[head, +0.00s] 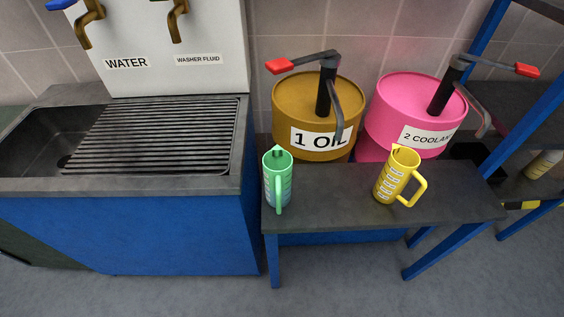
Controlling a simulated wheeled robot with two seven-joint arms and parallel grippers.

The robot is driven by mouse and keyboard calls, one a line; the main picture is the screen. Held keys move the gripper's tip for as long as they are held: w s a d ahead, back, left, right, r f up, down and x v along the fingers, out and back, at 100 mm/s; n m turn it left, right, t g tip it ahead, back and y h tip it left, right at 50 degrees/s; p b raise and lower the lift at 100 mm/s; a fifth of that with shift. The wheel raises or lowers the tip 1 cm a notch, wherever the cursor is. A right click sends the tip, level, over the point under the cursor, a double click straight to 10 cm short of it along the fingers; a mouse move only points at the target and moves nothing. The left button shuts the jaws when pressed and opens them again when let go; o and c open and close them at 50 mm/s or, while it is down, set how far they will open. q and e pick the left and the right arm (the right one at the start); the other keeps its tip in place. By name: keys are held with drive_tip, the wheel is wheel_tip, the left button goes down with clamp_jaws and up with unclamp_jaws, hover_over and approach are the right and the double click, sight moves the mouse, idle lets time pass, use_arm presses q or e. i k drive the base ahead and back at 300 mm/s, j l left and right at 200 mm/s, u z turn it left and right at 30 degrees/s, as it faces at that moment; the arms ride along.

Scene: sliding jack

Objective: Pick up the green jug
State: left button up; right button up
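The green jug (276,179) stands upright at the left end of the dark bench top (335,208). Its handle faces the front, toward me, and pale markings show on its sides. It stands in front of the drum labelled "1 OIL", close to the side of the sink unit. Neither of my grippers is in the picture.
A yellow jug (393,174) stands right of the green one. Behind are a brown oil drum (288,105) and a pink coolant drum (390,113) with pump levers. A sink unit (150,225) is left, a blue-framed rack (543,119) right. Bench space between the jugs is clear.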

sight(277, 163)
drive_tip(key=u, duration=1.35)
drive_tip(key=z, duration=1.2)
drive_tip(key=l+u, duration=0.25)
drive_tip(key=l, duration=0.7)
drive_tip(key=l+u, duration=0.25)
drive_tip(key=l, duration=0.65)
drive_tip(key=k+l+u, duration=0.1)
drive_tip(key=l+u, duration=0.15)
drive_tip(key=l, duration=0.7)
